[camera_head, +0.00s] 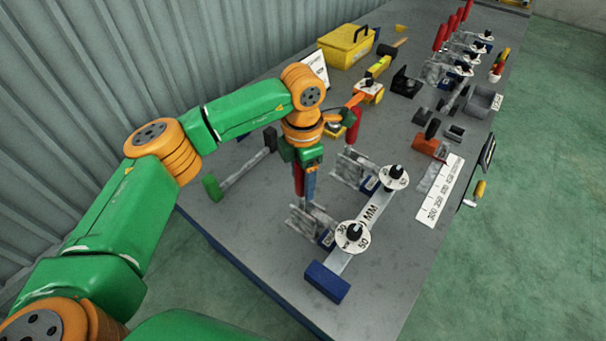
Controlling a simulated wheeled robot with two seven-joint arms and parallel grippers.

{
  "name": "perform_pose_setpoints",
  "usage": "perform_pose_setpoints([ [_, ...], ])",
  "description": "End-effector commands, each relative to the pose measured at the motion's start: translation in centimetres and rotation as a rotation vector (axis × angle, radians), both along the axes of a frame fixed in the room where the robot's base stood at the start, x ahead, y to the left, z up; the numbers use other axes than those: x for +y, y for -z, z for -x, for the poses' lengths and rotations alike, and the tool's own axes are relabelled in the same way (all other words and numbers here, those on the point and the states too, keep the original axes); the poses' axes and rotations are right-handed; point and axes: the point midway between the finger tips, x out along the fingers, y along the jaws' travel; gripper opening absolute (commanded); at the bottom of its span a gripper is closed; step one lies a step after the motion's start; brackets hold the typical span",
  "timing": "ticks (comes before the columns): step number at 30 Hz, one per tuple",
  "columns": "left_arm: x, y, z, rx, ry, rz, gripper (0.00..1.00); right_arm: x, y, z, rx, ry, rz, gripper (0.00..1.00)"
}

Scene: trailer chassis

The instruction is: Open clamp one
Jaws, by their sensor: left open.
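The nearest toggle clamp (311,219) stands on the grey table beside a flat metal bar marked MM (372,211). Its red handle (298,179) points up, with a blue part right next to it. My left gripper (303,164) is open, pointing down at the top of this handle. Its fingers partly hide the handle, and I cannot tell whether they touch it. A second clamp (351,169) stands behind, also with its red handle (354,124) up. Round white dials with black knobs (353,236) sit on the bar. My right gripper is out of view.
A hammer-like tool with a green end (212,187) lies at left. A yellow toolbox (346,47), more red-handled clamps (439,38), a white ruler plate (440,190) and a blue block (326,282) share the table (385,290). The near right surface is mostly clear.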

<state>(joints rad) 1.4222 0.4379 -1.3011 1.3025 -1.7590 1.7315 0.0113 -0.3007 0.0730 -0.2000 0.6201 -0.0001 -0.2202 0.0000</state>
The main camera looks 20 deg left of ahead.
Motion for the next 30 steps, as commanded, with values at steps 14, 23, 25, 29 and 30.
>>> perform_pose_setpoints([
  [14,0.00,-0.03,0.01,0.001,0.000,0.000,0.00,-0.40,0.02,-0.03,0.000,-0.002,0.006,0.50],
  [23,0.01,-0.05,0.02,0.001,0.000,0.000,0.00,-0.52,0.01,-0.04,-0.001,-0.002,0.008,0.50],
  [25,0.01,-0.05,0.02,0.001,0.000,0.000,0.00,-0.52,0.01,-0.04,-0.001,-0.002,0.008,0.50],
  [29,0.01,-0.06,0.01,0.001,0.000,0.000,0.00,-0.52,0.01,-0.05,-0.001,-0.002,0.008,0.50],
  [30,0.01,-0.06,0.01,0.001,0.000,0.000,0.00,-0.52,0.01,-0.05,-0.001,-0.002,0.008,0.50],
])
